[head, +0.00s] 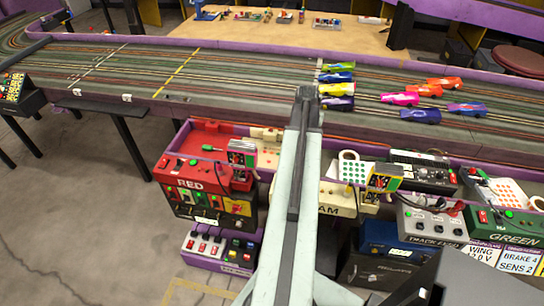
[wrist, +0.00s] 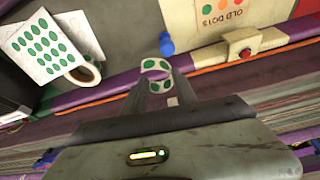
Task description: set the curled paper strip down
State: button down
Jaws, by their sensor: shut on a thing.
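A curled white paper strip with green dots (wrist: 155,65) sits between the fingers of my gripper (wrist: 160,87) in the wrist view. The gripper is shut on it. The strip shows as a loop, its upper part standing out past the fingertips. A purple rail and part of the track lie behind it; I cannot tell whether the strip touches them. In the head view my arm reaches up to the track edge, and the gripper's fingers and the strip are not clear there.
A sheet of green dots (wrist: 42,45) and a tape roll (wrist: 86,72) lie beyond the rail in the wrist view. A blue knob (wrist: 166,43) and a red button (wrist: 245,53) are near. Several slot cars (head: 400,98) stand on the track; its left part is clear.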

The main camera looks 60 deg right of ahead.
jog(key=w+a+n+t+y, duration=0.25)
jog(key=w+a+n, duration=0.35)
jog(key=n, duration=0.7)
send_over(267, 156)
jog(key=s, duration=0.2)
jog(key=shift+t+y, duration=0.45)
jog(key=f+b, duration=0.9)
jog(key=b, duration=0.1)
jog(key=shift+w+a+f, duration=0.1)
jog(key=shift+a+f, duration=0.15)
jog(key=shift+f, duration=0.15)
jog(key=shift+r, duration=0.2)
jog(key=shift+f, duration=0.15)
jog(key=c, duration=1)
grip_release()
jog(key=shift+o, duration=0.2)
